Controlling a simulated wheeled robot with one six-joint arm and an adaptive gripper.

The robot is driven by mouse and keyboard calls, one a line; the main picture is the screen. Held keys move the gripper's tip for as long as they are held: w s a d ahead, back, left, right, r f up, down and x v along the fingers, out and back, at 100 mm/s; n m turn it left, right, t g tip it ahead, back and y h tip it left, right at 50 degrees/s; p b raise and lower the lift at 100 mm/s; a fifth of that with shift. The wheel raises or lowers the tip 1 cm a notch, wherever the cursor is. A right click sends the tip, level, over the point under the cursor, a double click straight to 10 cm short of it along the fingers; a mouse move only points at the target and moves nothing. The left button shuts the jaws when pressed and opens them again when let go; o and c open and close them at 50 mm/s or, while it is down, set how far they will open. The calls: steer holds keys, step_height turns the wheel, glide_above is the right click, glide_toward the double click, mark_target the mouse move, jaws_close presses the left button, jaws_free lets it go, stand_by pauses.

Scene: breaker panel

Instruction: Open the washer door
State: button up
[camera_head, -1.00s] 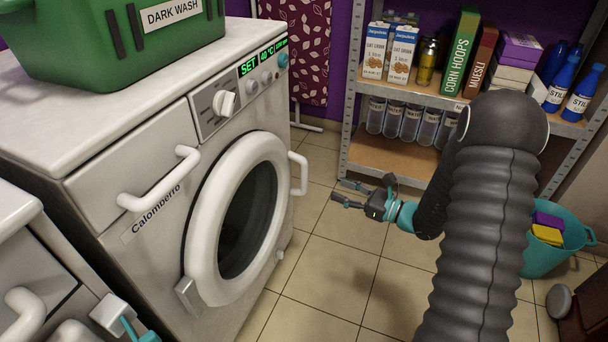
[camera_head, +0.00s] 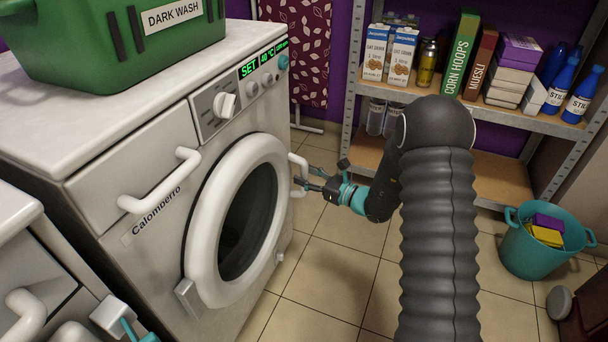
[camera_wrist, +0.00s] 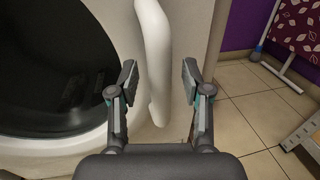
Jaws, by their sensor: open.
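The washer door (camera_head: 206,248) is a round white ring with dark glass on the front of the washer, and it looks shut. Its white handle (camera_head: 303,173) stands out at the door's right side. In the wrist view the handle (camera_wrist: 156,60) runs upright between my two fingers, with a gap on each side. My gripper (camera_head: 303,183) is at the handle in the head view; its fingers (camera_wrist: 160,84) are open in the wrist view. I see no clear contact between the fingers and the handle.
A green basket (camera_head: 110,50) stands on the washer top (camera_head: 50,100). A shelf (camera_head: 400,92) with cartons and bottles stands behind my arm. A teal bucket (camera_head: 525,252) is on the floor at the right. The tiled floor (camera_head: 320,270) before the washer is clear.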

steer(key=shift+w+a, duration=0.25)
steer(key=shift+a, duration=0.15)
jaws_close()
